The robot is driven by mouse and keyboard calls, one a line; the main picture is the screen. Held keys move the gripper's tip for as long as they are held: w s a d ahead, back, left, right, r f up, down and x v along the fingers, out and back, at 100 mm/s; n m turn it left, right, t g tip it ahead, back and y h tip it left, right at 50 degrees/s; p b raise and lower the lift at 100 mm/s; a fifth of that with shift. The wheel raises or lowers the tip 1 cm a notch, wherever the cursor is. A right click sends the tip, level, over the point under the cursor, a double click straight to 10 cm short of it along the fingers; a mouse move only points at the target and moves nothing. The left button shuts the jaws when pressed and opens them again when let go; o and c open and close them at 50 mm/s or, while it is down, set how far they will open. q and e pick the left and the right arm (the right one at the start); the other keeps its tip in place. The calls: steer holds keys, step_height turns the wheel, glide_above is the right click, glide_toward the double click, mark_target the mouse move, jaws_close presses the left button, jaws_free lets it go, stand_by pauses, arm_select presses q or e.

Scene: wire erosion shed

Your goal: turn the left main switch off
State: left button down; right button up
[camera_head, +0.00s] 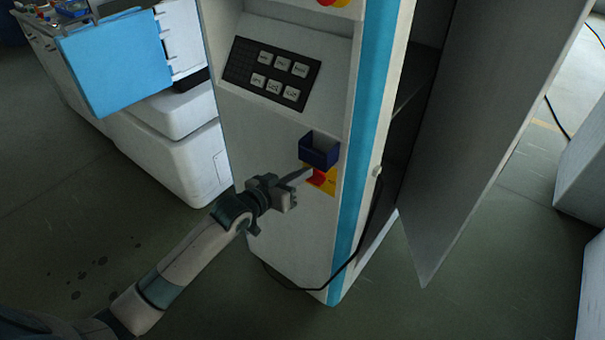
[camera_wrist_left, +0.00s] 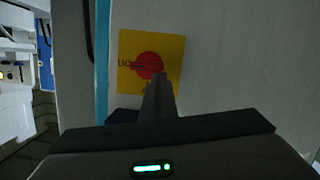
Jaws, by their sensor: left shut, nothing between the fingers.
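The main switch is a red round knob (camera_wrist_left: 148,62) on a yellow plate (camera_wrist_left: 174,46), on the pale front of a machine cabinet (camera_head: 300,232). In the head view the red knob (camera_head: 320,181) sits just under a small dark blue box, partly hidden by my fingers. My left gripper (camera_head: 308,173) is shut and empty, with its tips at the knob. In the wrist view the shut fingers (camera_wrist_left: 160,80) overlap the knob's lower right edge. I cannot tell whether they touch it. The plate's lettering looks upside down there and is partly covered. My right gripper is not in view.
The dark blue box (camera_head: 319,150) juts out just above the switch. A button panel (camera_head: 271,74) is higher up. A blue stripe (camera_head: 366,130) runs beside an opening with a grey door (camera_head: 490,110) standing open. A black cable (camera_head: 352,258) hangs low. White units stand left.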

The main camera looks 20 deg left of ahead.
arm_select(q)
steer(key=f+n+h+b, duration=0.1)
steer(key=n+b, duration=0.1)
steer(key=n, duration=0.1)
steer(key=f+n+h+b, duration=0.1)
steer(key=n+b, duration=0.1)
steer(key=n, duration=0.1)
steer(key=a+f+n+h+b, duration=0.1)
steer(key=n+b, duration=0.1)
steer(key=n, duration=0.1)
steer(key=shift+w+f+n, duration=0.1)
steer(key=shift+w+n, duration=0.05)
steer(key=shift+n, duration=0.15)
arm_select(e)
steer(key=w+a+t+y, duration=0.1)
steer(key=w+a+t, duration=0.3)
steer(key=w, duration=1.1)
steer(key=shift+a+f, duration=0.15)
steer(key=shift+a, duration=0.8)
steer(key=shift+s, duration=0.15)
